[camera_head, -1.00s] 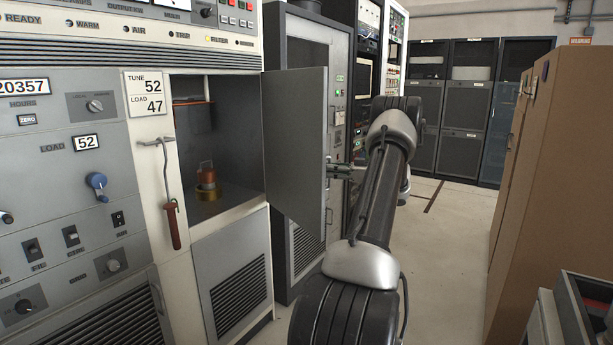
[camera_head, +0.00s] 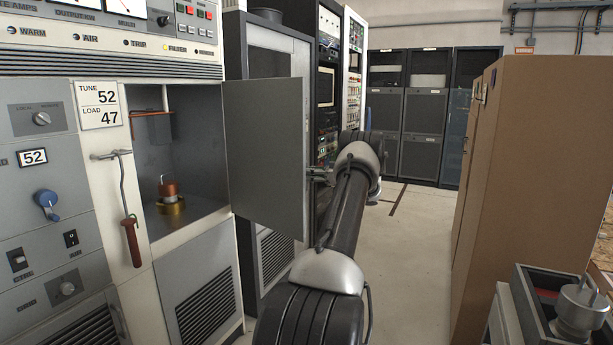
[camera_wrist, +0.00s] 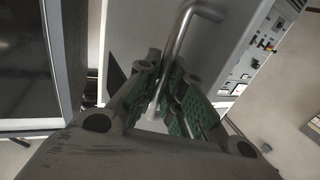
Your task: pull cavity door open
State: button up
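The grey cavity door (camera_head: 262,140) stands swung out to the right of the open cavity (camera_head: 185,150). A red-brown component (camera_head: 168,190) on a brass-coloured base sits inside. My gripper (camera_head: 321,175) is at the door's outer edge, small and partly hidden by my arm in the head view. In the wrist view, the bent metal door handle (camera_wrist: 178,48) passes between the green-padded fingers of my gripper (camera_wrist: 168,85), which look closed around it. The exact contact is partly hidden.
A hook rod with a red-brown grip (camera_head: 131,240) hangs left of the cavity. A brown cabinet (camera_head: 525,180) stands to the right, with a grey bin (camera_head: 530,310) in front. The pale floor (camera_head: 405,260) between is clear. Dark racks (camera_head: 420,120) stand behind.

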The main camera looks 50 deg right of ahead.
jog(key=o, duration=0.4)
jog(key=shift+c, duration=0.2)
jog(key=v, duration=1.2)
